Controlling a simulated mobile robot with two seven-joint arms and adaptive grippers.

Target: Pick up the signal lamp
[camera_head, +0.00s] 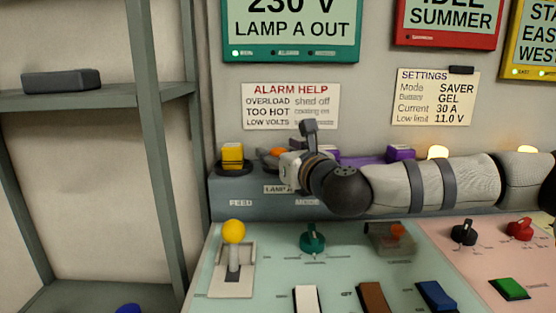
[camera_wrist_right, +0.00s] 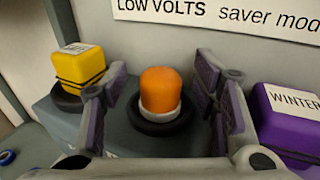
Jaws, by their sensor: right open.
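The signal lamp, an orange dome on a pale collar and dark round base, stands upright in the middle of the right wrist view (camera_wrist_right: 160,92). In the head view only a small orange part of it (camera_head: 273,152) shows behind my right gripper (camera_head: 288,153). In the wrist view the fingers of my right gripper (camera_wrist_right: 163,98) are spread to the left and right of the lamp. Gaps show between the lamp and both fingers, so it is not gripped. My left gripper is not in view.
A yellow block (camera_head: 232,153) stands left of the lamp, and a purple block labelled WINTER (camera_wrist_right: 290,118) stands right. A yellow-knobbed lever (camera_head: 234,232) and several switches are on the panel below. A metal shelf (camera_head: 95,98) stands at left. The wall is close behind.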

